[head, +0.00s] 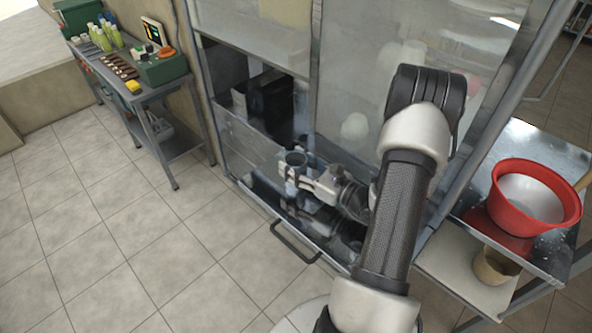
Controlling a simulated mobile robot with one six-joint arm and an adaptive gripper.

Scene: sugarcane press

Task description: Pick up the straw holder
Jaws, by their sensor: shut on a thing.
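The straw holder (296,159) appears to be the small grey-blue cylinder with a round dark mouth, near the middle of the head view. It looks upright, and no straws can be made out in it. My gripper (291,177) reaches in from the right and is shut on this cylinder below its rim. The fingers hide part of its body. The cylinder is in front of the lower part of a glass-and-metal cabinet (255,152). I cannot tell whether its bottom touches anything.
A metal handle (296,243) sticks out low in front of the cabinet. At right, a metal table (530,150) bears a red bowl (503,207), with a brown pot (488,268) lower down. A side table (150,88) with bottles stands upper left. The tiled floor at left is clear.

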